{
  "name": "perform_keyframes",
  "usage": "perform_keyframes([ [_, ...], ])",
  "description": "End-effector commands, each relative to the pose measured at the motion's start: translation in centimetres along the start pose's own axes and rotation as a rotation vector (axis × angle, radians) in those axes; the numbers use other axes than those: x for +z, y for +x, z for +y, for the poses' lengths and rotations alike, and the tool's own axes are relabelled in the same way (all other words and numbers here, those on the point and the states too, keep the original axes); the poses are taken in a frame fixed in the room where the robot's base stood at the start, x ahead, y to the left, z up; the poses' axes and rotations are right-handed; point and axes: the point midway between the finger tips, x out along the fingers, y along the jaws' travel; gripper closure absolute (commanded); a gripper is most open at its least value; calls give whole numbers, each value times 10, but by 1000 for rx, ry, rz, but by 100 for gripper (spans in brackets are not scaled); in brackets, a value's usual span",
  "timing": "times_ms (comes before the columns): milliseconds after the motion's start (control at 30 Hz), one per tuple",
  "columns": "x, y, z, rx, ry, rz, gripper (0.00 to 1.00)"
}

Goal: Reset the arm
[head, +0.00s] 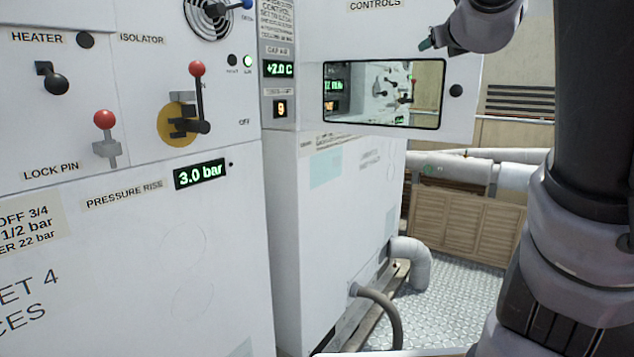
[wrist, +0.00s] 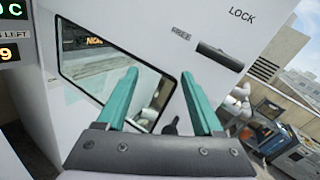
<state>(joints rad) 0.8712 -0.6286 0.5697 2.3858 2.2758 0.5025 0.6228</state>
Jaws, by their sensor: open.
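My gripper (head: 428,43) is at the upper right in the head view, in front of the white panel labelled CONTROLS, with little of its fingers showing. In the wrist view its two teal fingers (wrist: 160,90) are apart with nothing held between them. A framed mirror-like pane (head: 383,93) lies behind the fingers and also shows in the wrist view (wrist: 90,68). My arm runs down the right side of the head view. The isolator lever (head: 198,95) has a red knob and stands upright; the gripper is well to its right.
The lock pin (head: 104,130) and heater knob (head: 52,80) are on the left cabinet. Displays read 3.0 bar (head: 200,174), +2.0 C (head: 278,69) and 9. A hose (head: 385,310) and pipes lie low right.

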Motion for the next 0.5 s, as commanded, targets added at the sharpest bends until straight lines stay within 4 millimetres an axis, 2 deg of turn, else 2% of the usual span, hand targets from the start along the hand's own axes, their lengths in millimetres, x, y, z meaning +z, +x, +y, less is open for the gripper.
perform_keyframes([
  [33, 2, -7, 14, 56, -95, -3, 31],
  [200, -4, -32, 53, 235, -436, -11, 31],
  [367, -20, -59, 82, 403, -749, -32, 31],
  [500, -41, -86, 100, 550, -1019, -59, 31],
])
